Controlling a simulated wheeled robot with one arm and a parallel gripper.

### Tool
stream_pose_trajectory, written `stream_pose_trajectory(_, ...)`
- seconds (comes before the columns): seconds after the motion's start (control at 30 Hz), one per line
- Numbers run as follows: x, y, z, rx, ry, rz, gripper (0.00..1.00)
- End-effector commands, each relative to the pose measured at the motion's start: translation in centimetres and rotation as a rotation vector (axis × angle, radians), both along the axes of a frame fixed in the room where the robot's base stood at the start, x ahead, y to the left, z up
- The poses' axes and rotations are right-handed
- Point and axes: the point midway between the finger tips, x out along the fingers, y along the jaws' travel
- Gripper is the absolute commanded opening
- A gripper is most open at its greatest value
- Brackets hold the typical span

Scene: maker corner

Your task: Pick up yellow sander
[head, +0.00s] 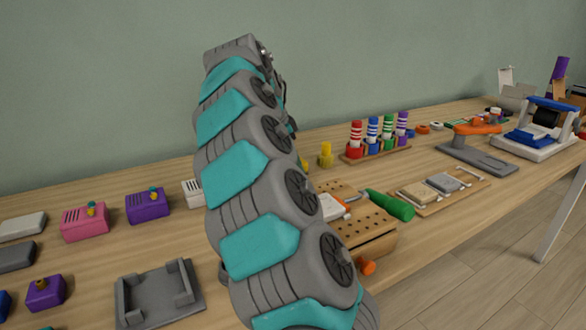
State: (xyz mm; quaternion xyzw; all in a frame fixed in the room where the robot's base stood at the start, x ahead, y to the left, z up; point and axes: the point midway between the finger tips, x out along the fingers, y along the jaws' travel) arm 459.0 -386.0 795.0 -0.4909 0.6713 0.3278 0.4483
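My arm rises through the middle of the head view and blocks part of the table behind it. My gripper is hidden behind my arm links, so its fingers do not show. No thing is clearly recognisable as a yellow sander. A small upright yellow object (325,156) stands on the table just right of my arm. A bit of yellow also peeks out at my arm's right edge. I cannot tell whether either is part of the sander.
The wooden table (440,215) holds a pink box (85,222), a purple box (148,205), a grey tray-like holder (158,296), a drilled wooden block (372,228), a green cylinder (389,204) and a rack of coloured cylinders (376,150). An orange-and-grey tool (478,148) stands farther right.

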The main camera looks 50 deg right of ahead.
Motion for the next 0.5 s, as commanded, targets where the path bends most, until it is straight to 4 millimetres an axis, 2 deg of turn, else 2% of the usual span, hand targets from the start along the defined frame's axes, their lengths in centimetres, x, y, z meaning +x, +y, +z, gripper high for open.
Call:
stream_pose_trajectory(0.07, 0.0, 0.0, 0.0, 0.0, 0.0, 0.0, 0.27)
stream_pose_trajectory(0.3, 0.01, 0.0, 0.01, 0.0, 0.0, 0.0, 0.0)
stream_pose_trajectory(0.5, 0.01, 0.0, 0.01, 0.0, 0.0, 0.0, 0.0)
